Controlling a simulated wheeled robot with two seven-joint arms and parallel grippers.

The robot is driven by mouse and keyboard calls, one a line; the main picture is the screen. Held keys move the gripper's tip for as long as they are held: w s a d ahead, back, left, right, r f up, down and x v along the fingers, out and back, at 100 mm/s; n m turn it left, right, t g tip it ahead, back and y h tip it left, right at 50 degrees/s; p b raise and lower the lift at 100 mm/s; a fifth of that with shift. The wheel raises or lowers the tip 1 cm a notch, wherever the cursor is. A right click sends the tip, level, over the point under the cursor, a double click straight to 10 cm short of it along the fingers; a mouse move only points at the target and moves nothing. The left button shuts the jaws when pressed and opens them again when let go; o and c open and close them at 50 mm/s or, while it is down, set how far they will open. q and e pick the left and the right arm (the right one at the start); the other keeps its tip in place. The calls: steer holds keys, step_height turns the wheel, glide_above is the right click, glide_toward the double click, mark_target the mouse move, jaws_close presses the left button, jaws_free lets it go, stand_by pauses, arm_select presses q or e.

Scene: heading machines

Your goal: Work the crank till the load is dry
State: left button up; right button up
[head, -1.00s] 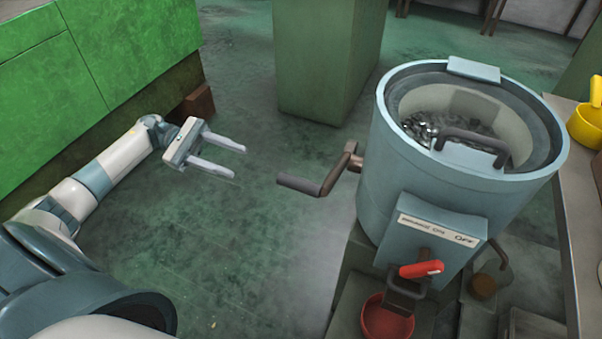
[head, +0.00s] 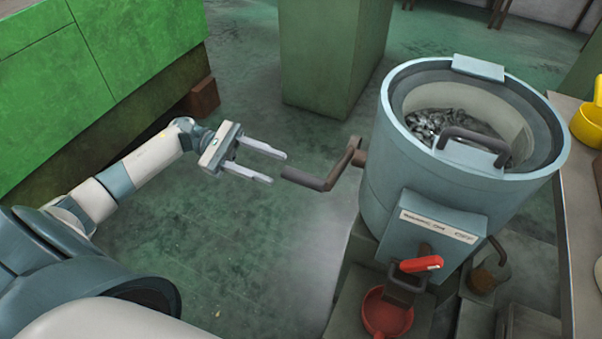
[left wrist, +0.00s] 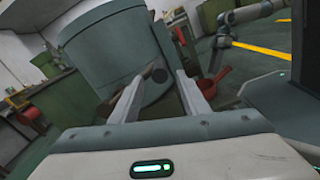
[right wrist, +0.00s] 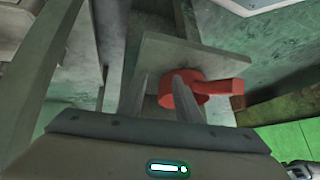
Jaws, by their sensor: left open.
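The grey-blue drum (head: 410,165) stands at the right, its top open. Its load, shiny metal pieces (head: 452,122), lies inside, and I cannot tell if it is wet. The crank (head: 347,165) sticks out from the drum's left side, its dark handle (head: 303,179) pointing left. My left gripper (head: 278,168) is open and empty, its fingertips just left of the handle's end. My right gripper (right wrist: 160,78) is open in the right wrist view, near a red pan (right wrist: 181,95) with a handle.
A red lever (head: 420,264) and a label plate (head: 438,226) are on the drum's front, above a red bowl (head: 386,314). A green cabinet (head: 90,75) stands left, a green pillar (head: 325,55) behind. A yellow container (head: 588,123) sits on the right counter. The floor (head: 240,225) left of the drum is clear.

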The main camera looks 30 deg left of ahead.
arm_select(q)
steer(key=p, duration=0.1)
glide_toward(321, 185)
steer(key=d, duration=0.2)
steer(key=w+d+f, duration=0.1)
steer(key=d, duration=0.1)
steer(key=shift+d, duration=0.1)
arm_select(e)
steer(key=shift+s+d+f+g+h, duration=0.15)
steer(key=shift+d+g+h, duration=0.1)
steer(key=shift+d, duration=0.3)
steer(key=shift+s+d+f+g+h, duration=0.15)
steer(key=shift+d+g, duration=0.1)
steer(key=shift+d, duration=0.25)
arm_select(q)
steer(key=shift+d, duration=0.4)
arm_select(e)
steer(key=shift+s, duration=0.1)
arm_select(q)
jaws_close()
